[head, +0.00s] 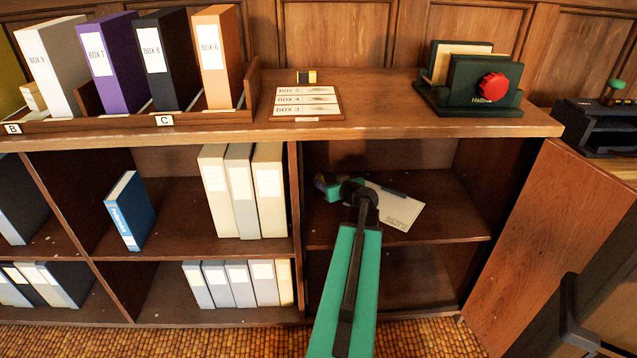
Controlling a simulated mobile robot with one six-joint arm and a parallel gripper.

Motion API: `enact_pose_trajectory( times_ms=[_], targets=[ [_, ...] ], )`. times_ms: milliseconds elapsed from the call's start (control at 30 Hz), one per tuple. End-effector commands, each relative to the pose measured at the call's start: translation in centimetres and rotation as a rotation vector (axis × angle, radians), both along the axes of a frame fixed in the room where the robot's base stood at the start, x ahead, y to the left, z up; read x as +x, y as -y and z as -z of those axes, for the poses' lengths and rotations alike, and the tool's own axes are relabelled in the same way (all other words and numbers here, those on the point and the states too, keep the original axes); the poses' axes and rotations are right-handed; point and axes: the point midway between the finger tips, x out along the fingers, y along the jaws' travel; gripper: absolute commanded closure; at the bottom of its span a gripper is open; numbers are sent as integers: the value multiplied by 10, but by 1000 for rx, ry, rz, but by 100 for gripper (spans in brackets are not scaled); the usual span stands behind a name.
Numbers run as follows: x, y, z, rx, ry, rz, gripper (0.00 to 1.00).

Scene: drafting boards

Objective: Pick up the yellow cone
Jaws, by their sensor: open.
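My arm reaches into the upper right compartment of the low cabinet (400,131). My gripper (322,183) is at its far end, small and partly hidden by my own wrist, and is open. It is over the compartment's shelf, left of a white card or pad (398,210) with a dark pen-like thing at its top edge. I cannot make out a yellow cone in this view. Part of the shelf is hidden behind my arm.
Binders stand in the left compartments (240,190) and on the cabinet top (150,60). A small yellow and black thing (305,77) sits behind a label board (306,102). An open door (550,245) borders the compartment.

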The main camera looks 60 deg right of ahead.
Motion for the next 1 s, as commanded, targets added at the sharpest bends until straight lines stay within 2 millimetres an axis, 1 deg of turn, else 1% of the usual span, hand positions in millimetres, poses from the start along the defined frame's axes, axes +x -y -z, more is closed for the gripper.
enact_pose_trajectory(
  times_ms=[33, 200, 733, 1000],
  targets=[
    [5, 4, 3, 0, 0, -1, 52],
    [14, 9, 6, 0, 0, 0, 52],
    [19, 11, 8, -1, 0, -1, 52],
    [37, 22, 17, 0, 0, -2, 52]
  ],
)
